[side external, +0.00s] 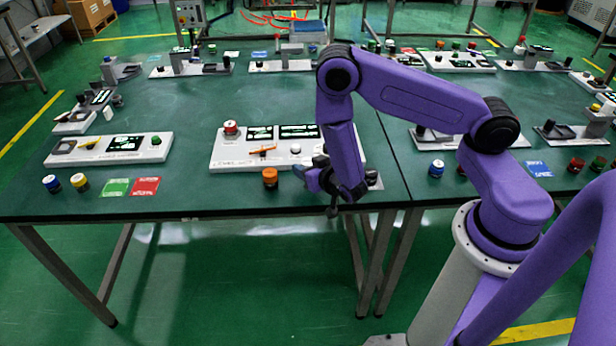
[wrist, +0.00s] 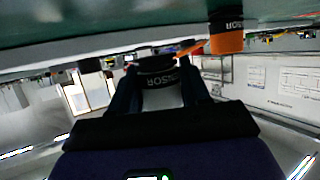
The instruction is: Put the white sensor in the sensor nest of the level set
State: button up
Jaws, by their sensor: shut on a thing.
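My gripper (side external: 304,175) is low over the front edge of the table, in front of the level set (side external: 222,160). In the wrist view my gripper (wrist: 160,82) is shut on the white sensor (wrist: 162,98), which has a black band lettered SENSOR. In the side view the white sensor cannot be made out at the gripper. The level set is a light panel with two lit screens, a red button, an orange lever and a white knob. My arm covers its right part, and I cannot make out the sensor nest.
An orange sensor (side external: 270,177) stands left of my gripper, also in the wrist view (wrist: 227,40). Blue (side external: 51,183) and yellow (side external: 80,181) sensors and green and red cards (side external: 130,187) lie further left. Another panel (side external: 110,148) stands behind them. The table between is clear.

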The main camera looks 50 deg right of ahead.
jog(key=shift+f, duration=1.65)
jog(key=shift+f, duration=0.1)
jog(key=shift+f, duration=0.1)
jog(key=o, duration=1.1)
